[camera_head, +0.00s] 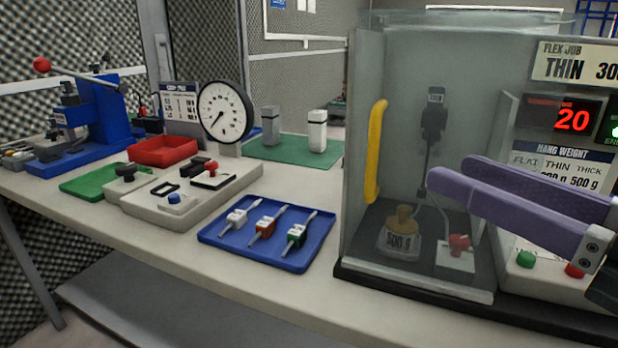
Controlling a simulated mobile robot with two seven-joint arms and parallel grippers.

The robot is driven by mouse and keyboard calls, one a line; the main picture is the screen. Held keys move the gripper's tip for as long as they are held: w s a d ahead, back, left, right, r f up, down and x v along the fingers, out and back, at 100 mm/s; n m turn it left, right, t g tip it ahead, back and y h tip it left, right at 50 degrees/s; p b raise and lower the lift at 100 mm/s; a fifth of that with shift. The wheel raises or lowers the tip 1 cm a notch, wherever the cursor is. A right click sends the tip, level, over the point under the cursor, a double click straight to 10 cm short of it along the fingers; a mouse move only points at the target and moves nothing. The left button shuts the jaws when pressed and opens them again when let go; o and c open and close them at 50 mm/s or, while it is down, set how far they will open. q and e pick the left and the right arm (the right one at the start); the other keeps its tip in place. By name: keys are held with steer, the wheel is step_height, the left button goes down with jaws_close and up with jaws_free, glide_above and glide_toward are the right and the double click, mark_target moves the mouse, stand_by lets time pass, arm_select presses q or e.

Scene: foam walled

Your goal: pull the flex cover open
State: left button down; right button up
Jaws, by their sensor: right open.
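The flex cover (366,240) is a clear box on a black base at the right of the bench, and its front looks shut. A yellow upright handle (375,150) is on its front, near the left edge. Inside are a hanging clamp with a cable (433,125), a brass weight marked 500 g (402,235) and a white block with a red knob (458,250). My right gripper (453,172) comes in from the right with two purple fingers, open and empty. It is in front of the cover, right of the handle and apart from it. My left gripper is not in view.
A blue tray (215,233) with several connectors lies left of the cover. A display reading 20 (572,119) and a control box with green and red buttons (545,284) stand at right. A dial gauge (225,112) and a blue press (105,115) stand farther left.

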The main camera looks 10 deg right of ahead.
mark_target(378, 141)
steer(key=x, duration=0.9)
steer(key=shift+w+a, duration=0.15)
steer(key=shift+w, duration=0.2)
jaws_close()
stand_by(1.1)
